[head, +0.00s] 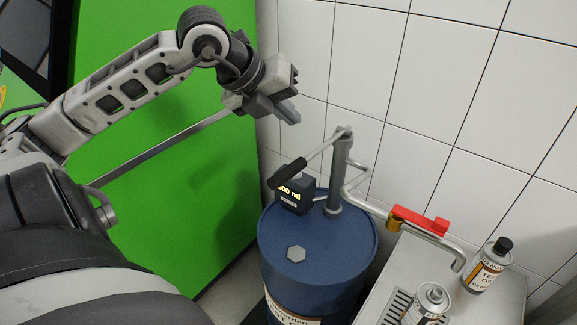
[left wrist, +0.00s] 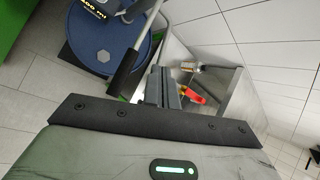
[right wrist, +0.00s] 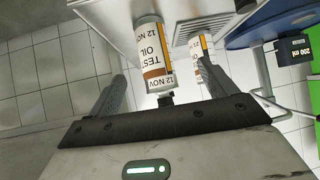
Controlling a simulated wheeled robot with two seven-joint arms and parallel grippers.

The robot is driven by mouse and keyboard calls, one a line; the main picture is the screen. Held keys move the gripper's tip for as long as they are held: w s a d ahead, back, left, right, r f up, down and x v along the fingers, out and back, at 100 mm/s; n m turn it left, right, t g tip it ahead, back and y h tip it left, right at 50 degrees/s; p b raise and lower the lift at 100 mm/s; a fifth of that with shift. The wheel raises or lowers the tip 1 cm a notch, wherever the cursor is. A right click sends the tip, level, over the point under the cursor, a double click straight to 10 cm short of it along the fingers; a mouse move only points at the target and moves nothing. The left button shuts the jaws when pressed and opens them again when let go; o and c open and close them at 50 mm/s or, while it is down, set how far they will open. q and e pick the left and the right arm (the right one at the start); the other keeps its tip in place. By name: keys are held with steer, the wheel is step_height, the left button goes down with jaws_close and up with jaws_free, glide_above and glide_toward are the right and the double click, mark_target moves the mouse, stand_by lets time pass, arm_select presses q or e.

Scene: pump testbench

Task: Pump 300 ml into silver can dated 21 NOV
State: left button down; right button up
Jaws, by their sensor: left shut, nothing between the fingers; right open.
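A blue drum (head: 320,240) carries a grey pump (head: 338,175), a black-gripped handle (head: 288,176) and a display (head: 296,195); the display (right wrist: 295,48) reads 200 ml in the right wrist view. The spout (head: 445,243) has a red lever and ends near two cans. A silver-topped can (head: 430,305) and a black-capped can (head: 486,266) stand on the bench. My left gripper (head: 292,98) is shut and empty, above the handle, apart from it. My right gripper (right wrist: 165,92) is open behind a labelled can (right wrist: 153,60); its date appears as 12 NOV. Contact is unclear.
A metal bench (head: 508,295) with a dark grate stands right of the drum. Another labelled can (right wrist: 202,58) is beside the right gripper's finger. White tiled walls (head: 440,90) rise behind, and a green panel (head: 180,200) stands at left.

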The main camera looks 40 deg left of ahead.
mark_target(285, 168)
arm_select(q)
steer(key=f+b, duration=0.1)
steer(key=f, duration=0.1)
steer(key=f+b, duration=0.4)
steer(key=f, duration=0.1)
steer(key=shift+s+f, duration=0.1)
steer(key=shift+s, duration=0.25)
steer(key=shift+f+b, duration=0.25)
steer(key=shift+b, duration=0.1)
arm_select(e)
steer(key=shift+w+a+f+y, duration=0.1)
steer(key=shift+a+f+y, duration=0.15)
steer(key=shift+f, duration=0.35)
steer(key=shift+w+a+f+y, duration=0.15)
steer(key=shift+a+f, duration=0.1)
steer(key=shift+f, duration=0.3)
steer(key=shift+w+r+t, duration=0.1)
steer(key=shift+t, duration=0.3)
arm_select(q)
steer(key=shift+s+f+b, duration=0.1)
steer(key=shift+f+b, duration=0.35)
steer(key=shift+b, duration=0.2)
arm_select(e)
steer(key=shift+f, duration=0.7)
steer(key=shift+r, duration=0.15)
steer(key=shift+w+a+r, duration=0.1)
steer(key=shift+r, duration=0.2)
